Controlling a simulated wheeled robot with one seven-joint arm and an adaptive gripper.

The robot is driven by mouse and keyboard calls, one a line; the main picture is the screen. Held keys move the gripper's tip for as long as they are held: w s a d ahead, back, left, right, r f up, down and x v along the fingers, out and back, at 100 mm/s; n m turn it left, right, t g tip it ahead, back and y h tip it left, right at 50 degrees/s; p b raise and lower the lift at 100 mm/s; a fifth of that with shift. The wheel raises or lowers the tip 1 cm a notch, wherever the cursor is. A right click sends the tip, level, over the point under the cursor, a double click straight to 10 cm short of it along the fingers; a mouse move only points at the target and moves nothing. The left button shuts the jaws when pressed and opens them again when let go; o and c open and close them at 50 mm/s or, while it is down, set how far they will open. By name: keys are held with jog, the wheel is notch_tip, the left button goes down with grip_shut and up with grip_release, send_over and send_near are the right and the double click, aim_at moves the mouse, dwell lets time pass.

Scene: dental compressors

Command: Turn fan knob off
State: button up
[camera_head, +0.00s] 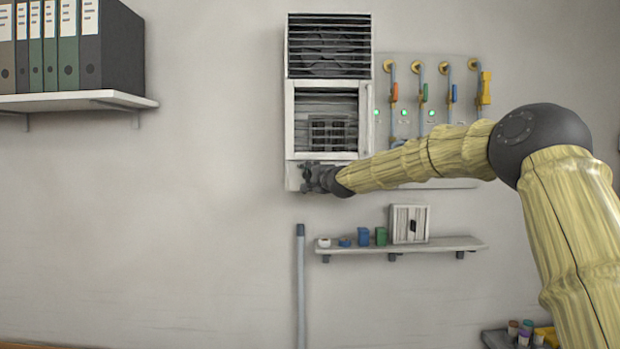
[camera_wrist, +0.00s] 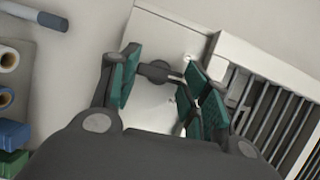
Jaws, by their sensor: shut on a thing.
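The fan unit (camera_head: 290,130) is a tall white wall box with a dark louvred grille on top and a framed vent below. My gripper (camera_head: 308,177) is at the bottom left of the unit, over its lower panel, and hides the knob in the head view. In the wrist view, the dark fan knob (camera_wrist: 156,71) sticks out from the white panel (camera_wrist: 150,110). My gripper (camera_wrist: 160,72) has its green-padded fingers on both sides of the knob and is shut on it. The knob's pointer and setting cannot be read.
A panel with several coloured valve handles (camera_head: 423,93) and green lights is right of the unit, behind my arm. Below is a small shelf (camera_head: 440,244) with small items and a white box (camera_head: 409,224). A grey pipe (camera_head: 300,285) stands beside it. The left wall is clear below the binder shelf (camera_head: 70,101).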

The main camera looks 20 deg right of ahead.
jog(key=n+g, duration=0.1)
jog(key=n, duration=0.1)
jog(key=n+p, duration=0.1)
jog(key=n, duration=0.1)
jog(key=shift+a+r+n+g+h, duration=0.1)
jog(key=shift+r+n+g+h, duration=0.1)
jog(key=shift+n+g+h, duration=0.15)
jog(key=shift+n+g+h+p, duration=0.45)
jog(key=shift+n+p, duration=0.1)
jog(key=shift+n, duration=0.3)
jog(key=o, duration=1)
jog(key=shift+r, duration=0.1)
jog(key=v, duration=0.7)
jog(key=shift+s, duration=0.4)
